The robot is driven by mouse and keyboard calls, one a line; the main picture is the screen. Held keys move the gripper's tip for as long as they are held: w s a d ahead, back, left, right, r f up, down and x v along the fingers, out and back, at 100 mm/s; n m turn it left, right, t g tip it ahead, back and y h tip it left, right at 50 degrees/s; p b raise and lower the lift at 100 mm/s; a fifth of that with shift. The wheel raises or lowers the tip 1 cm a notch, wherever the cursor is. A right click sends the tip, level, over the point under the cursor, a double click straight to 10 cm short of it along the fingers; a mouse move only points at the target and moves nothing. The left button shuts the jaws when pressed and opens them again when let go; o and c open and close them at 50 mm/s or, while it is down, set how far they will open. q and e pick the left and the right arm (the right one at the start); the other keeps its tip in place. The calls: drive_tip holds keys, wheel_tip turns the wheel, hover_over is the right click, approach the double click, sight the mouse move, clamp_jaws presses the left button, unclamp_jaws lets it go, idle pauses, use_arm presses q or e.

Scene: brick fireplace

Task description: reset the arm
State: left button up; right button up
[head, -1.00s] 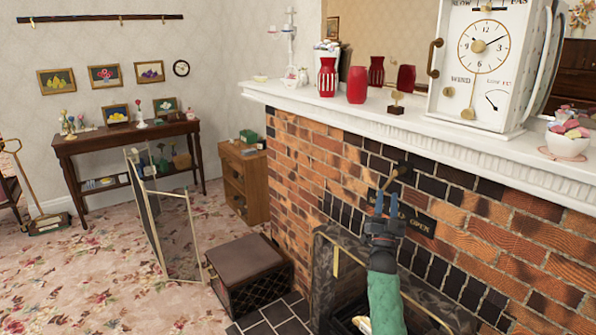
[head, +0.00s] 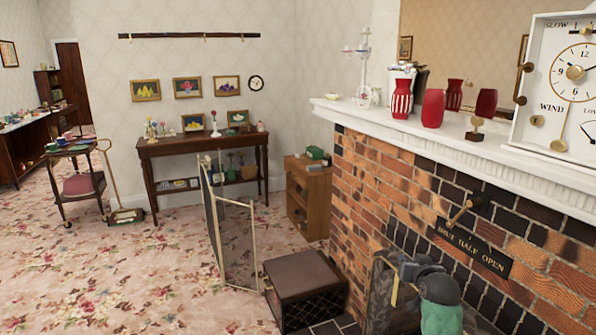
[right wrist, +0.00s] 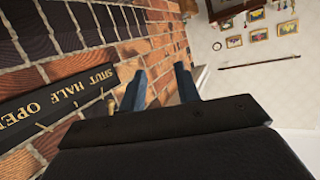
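My right arm, with its green sleeve (head: 440,312), rises at the lower right of the head view in front of the fireplace. Its gripper (head: 398,262) is low beside the brick face, below the black "SHUT HALF OPEN" plate (head: 472,249). In the right wrist view, its two blue fingers (right wrist: 160,88) stand apart with nothing between them. The same plate (right wrist: 60,98) shows at the left there. My left gripper is not in view.
The brick wall (head: 390,178) and white mantel (head: 480,150) are close to my right arm. A brass handle (head: 459,213) sticks out above the plate. A dark box (head: 303,277) and folding screen (head: 237,243) stand left. The carpet (head: 130,265) is open.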

use_arm(q)
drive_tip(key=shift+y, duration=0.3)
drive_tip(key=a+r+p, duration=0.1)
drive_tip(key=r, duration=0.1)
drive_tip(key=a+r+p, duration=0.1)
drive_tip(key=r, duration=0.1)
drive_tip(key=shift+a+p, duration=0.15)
drive_tip(key=shift+p, duration=0.2)
use_arm(e)
drive_tip(key=s+a+f+n+g, duration=0.1)
drive_tip(key=s+a+f+g, duration=0.3)
drive_tip(key=s, duration=1.3)
drive_tip(key=s+a+f+n+g+y, duration=0.1)
drive_tip(key=s+a+f+g, duration=0.3)
drive_tip(key=s+a+f, duration=0.4)
drive_tip(key=s+a+f+n+g+y, duration=0.1)
drive_tip(key=s+a+f+g, duration=0.3)
drive_tip(key=s+f, duration=0.8)
drive_tip(key=s+a+n, duration=0.1)
drive_tip(key=s+a, duration=0.1)
drive_tip(key=s, duration=1.2)
drive_tip(key=shift+a+f, duration=0.25)
drive_tip(key=shift+a, duration=0.05)
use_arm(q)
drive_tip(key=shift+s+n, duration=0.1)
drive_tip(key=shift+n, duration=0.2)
use_arm(e)
drive_tip(key=shift+d, duration=0.1)
